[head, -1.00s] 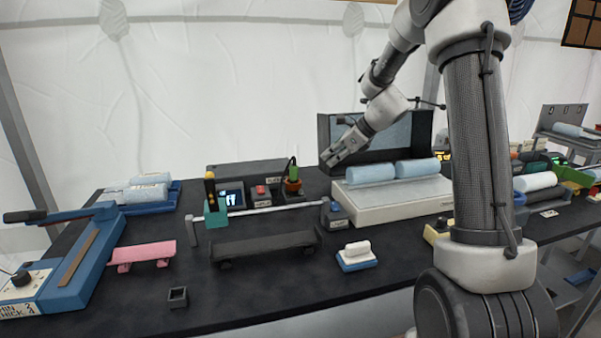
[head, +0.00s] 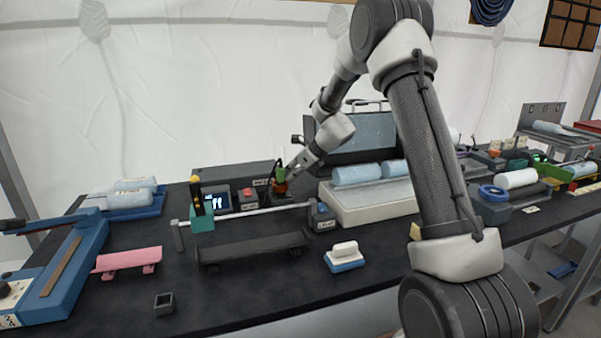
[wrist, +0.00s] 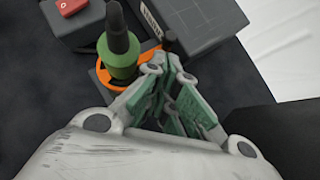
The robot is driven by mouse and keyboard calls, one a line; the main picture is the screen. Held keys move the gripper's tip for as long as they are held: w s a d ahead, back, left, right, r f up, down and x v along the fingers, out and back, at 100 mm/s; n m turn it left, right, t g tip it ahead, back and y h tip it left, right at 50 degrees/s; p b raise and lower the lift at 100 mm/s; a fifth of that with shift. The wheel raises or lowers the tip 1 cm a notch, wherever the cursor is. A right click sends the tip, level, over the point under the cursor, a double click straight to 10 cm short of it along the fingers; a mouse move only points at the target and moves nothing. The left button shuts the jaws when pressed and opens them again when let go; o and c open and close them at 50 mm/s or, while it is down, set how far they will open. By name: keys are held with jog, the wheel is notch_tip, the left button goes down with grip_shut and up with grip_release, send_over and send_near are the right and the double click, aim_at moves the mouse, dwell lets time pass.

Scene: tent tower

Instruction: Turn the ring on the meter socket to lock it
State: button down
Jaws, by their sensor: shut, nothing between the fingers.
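The meter socket has an orange ring (wrist: 103,77) around the base of a green plug with a black upper part (wrist: 120,40). In the head view the green plug (head: 280,174) stands upright behind the bar, partly covered by my gripper. My gripper (head: 289,172) is shut and empty, beside the plug on its right. In the wrist view my gripper (wrist: 168,70) has its fingers together at the right edge of the orange ring. A small dark post (wrist: 170,40) rises just beyond the fingertips. I cannot tell whether the fingers touch the ring or the post.
A grey labelled box (wrist: 185,30) stands close behind the socket, and a red button (wrist: 70,6) is on a box to the left. A horizontal bar (head: 250,213) runs in front. A white platform with blue rolls (head: 375,205) is on the right.

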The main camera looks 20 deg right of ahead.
jog(key=shift+w+a, duration=0.35)
jog(key=shift+w, duration=0.05)
jog(key=shift+w+a, duration=0.2)
jog(key=shift+a, duration=0.05)
